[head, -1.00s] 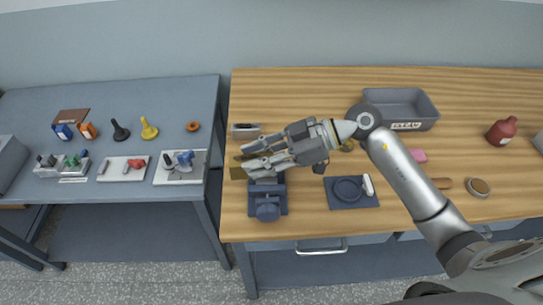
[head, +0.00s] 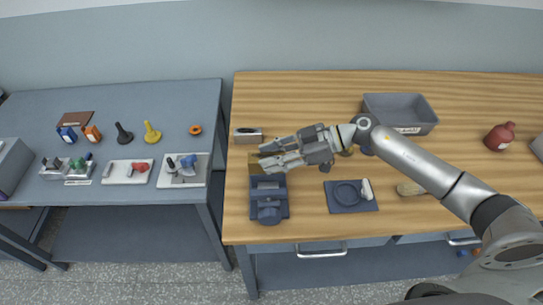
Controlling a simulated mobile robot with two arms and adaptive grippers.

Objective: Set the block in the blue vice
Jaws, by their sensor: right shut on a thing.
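The blue vice (head: 269,208) stands at the left front of the wooden table. My right gripper (head: 262,156) reaches in from the right, with its fingers pointing left just behind the vice. It is shut on the block (head: 255,166), a brownish piece at the fingertips, largely hidden by the fingers and hard to tell from the wooden table. The block appears behind the vice jaws in the picture; I cannot tell its height or whether it touches them. My left gripper is not in view.
A grey metal piece (head: 248,135) lies behind the gripper. A dark blue tray (head: 351,207) with a round recess is right of the vice. A grey bin (head: 400,123) and a red bottle (head: 500,136) stand farther right. A blue-grey table (head: 110,220) with several tools is at left.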

